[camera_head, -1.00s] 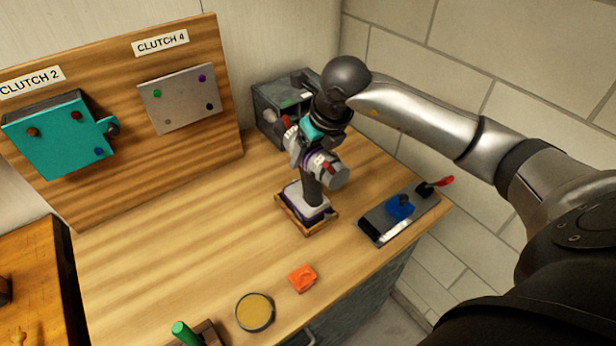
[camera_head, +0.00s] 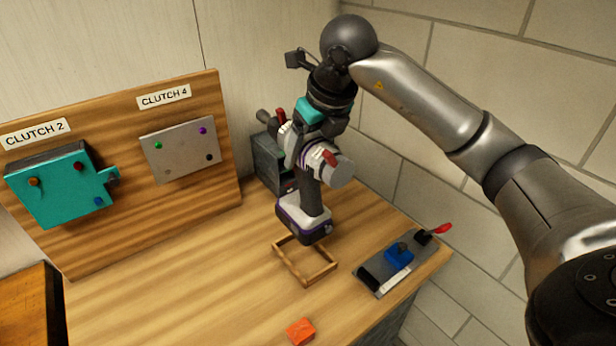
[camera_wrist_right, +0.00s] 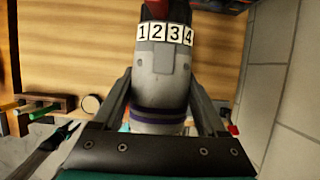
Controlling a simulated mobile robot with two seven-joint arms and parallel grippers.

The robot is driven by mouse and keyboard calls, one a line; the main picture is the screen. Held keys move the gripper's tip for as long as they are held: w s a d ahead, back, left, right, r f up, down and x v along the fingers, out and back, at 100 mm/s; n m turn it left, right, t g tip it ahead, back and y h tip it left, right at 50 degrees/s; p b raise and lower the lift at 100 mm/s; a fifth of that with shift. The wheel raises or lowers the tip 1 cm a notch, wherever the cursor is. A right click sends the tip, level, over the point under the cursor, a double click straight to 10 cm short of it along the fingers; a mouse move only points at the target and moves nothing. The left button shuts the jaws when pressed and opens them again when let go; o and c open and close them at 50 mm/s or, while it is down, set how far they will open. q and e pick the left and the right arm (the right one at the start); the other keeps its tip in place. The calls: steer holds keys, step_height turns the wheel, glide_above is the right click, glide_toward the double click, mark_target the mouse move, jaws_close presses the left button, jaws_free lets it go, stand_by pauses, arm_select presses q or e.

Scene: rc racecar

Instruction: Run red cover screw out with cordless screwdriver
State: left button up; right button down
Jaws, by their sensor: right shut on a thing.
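In the right wrist view the ring (camera_wrist_right: 165,33) reads 1 to 4, and the fingers stand on both sides of the body. The teal cover (camera_head: 62,188) under the CLUTCH 2 label carries a dark red screw (camera_head: 78,167), an orange-brown screw (camera_head: 33,182) and a blue screw (camera_head: 98,201). The driver's bit is hard to make out.
A grey plate (camera_head: 181,150) with green, purple and black screws is under CLUTCH 4. The wooden frame (camera_head: 292,274) is empty. A grey bin (camera_head: 268,166) stands behind the driver.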

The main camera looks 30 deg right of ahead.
step_height(320, 180, up, 8)
steer(key=shift+f, duration=0.15)
steer(key=shift+r+p, duration=2.2)
steer(key=shift+r, duration=0.15)
steer(key=shift+f, duration=0.15)
